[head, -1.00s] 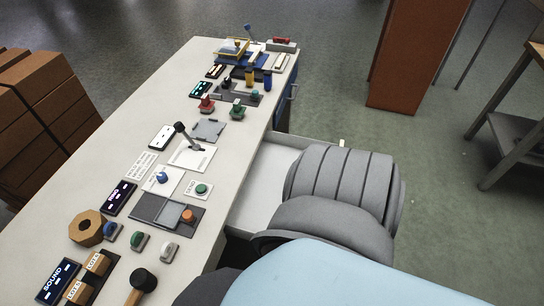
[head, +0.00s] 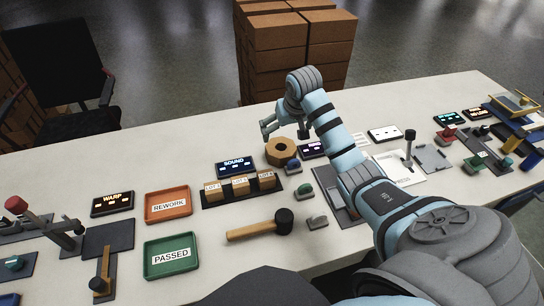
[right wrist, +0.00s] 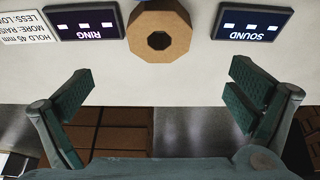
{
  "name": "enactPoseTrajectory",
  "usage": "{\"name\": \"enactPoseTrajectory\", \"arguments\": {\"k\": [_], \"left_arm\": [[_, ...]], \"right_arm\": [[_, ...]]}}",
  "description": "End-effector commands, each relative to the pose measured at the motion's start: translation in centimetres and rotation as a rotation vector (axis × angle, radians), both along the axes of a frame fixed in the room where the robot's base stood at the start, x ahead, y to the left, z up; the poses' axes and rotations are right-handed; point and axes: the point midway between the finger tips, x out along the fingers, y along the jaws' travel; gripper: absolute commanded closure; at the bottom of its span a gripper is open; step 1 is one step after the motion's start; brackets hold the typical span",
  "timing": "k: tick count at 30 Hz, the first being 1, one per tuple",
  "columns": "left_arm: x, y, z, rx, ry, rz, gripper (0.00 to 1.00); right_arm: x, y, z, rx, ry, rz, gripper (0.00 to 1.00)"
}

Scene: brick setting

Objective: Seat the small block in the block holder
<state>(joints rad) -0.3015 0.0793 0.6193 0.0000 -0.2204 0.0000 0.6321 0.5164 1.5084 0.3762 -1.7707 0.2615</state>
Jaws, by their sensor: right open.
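My right gripper (head: 286,130) is open above the far part of the table, close to a brown octagonal piece with a round hole (head: 280,151). In the right wrist view the spread jaws (right wrist: 160,88) have nothing between them, and the octagonal piece (right wrist: 159,12) lies beyond them. Several small wooden blocks with LOT labels, one in the middle (head: 240,187), stand in a row on a dark base (head: 213,202). I cannot tell which item is the small block or the block holder. My left gripper is not in view.
A SOUND display (head: 235,166) stands behind the labelled blocks. A mallet (head: 258,226), an orange REWORK tray (head: 168,205) and a green PASSED tray (head: 173,259) lie nearer. Knobs and a lever (head: 408,145) stand right.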

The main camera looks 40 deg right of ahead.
Motion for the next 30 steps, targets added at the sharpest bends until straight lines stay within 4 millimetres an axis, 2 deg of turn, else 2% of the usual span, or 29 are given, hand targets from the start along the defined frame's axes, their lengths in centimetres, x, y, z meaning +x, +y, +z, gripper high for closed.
{"name": "enactPoseTrajectory", "arguments": {"k": [9,14,19,21,27,30], "left_arm": [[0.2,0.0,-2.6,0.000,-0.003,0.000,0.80],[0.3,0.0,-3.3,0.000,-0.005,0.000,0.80],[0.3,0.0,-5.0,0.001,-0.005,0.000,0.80],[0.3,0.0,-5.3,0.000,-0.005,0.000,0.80],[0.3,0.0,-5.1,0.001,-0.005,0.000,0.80],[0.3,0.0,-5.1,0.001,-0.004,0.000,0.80]], "right_arm": [[2.8,-0.6,-7.2,0.004,0.001,0.010,0.00],[3.5,-0.9,-9.1,0.002,0.000,0.009,0.00],[4.5,-1.2,-12.4,0.003,0.001,0.009,0.00],[4.7,-1.3,-13.1,0.003,0.001,0.008,0.00],[4.8,-1.4,-12.9,0.001,0.000,0.009,0.00],[4.8,-1.4,-12.9,0.000,0.000,0.009,0.14]]}}
